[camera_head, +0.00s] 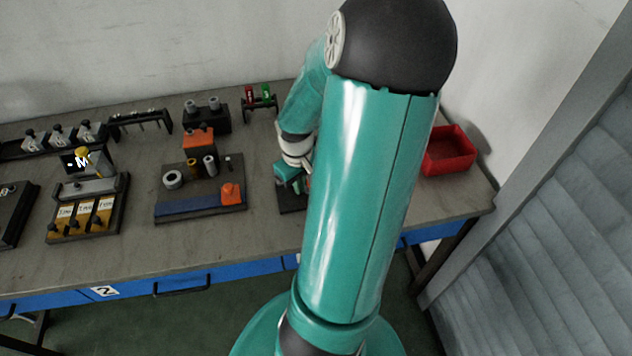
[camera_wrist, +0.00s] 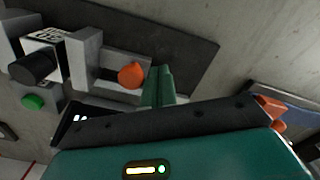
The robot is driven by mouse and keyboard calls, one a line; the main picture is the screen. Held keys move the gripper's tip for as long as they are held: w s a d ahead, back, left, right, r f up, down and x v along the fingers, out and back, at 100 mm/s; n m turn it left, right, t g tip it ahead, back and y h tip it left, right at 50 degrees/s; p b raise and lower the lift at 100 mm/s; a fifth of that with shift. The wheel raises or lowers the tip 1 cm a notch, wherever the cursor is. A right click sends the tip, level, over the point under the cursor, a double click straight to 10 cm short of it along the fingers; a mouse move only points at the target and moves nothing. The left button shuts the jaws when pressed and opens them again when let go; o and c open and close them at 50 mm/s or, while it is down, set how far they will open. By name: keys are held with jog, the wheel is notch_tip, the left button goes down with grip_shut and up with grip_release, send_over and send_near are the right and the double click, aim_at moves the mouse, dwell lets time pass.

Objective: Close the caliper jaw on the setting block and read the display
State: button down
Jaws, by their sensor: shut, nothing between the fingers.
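The caliper fixture shows in the wrist view as grey upright blocks (camera_wrist: 87,57) on a dark base plate (camera_wrist: 190,55). An orange round knob (camera_wrist: 131,75) is at its right, a black knob (camera_wrist: 33,68) and a green button (camera_wrist: 33,102) at its left. Which grey block is the setting block I cannot tell. A dark panel with small white marks (camera_wrist: 79,118), perhaps the display, is partly covered and unreadable. My gripper (camera_wrist: 159,84) is shut and empty, its green fingers close beside the orange knob; contact is unclear. In the head view my arm hides most of the fixture (camera_head: 291,203).
A red bin (camera_head: 450,150) stands right of my arm. A dark board (camera_head: 200,204) with rings and orange blocks lies to the left, with a rack of red and green pieces (camera_head: 260,97) behind. More fixtures (camera_head: 88,207) stand farther left. The bench front is clear.

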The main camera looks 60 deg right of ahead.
jog(key=shift+s+d, duration=0.85)
jog(key=shift+s, duration=0.15)
dwell(0.9)
jog(key=shift+w, duration=0.1)
jog(key=shift+w+a, duration=0.4)
jog(key=shift+w, duration=0.05)
notch_tip(320, 180, up, 8)
dwell(1.1)
jog(key=shift+w+a, duration=0.1)
dwell(0.4)
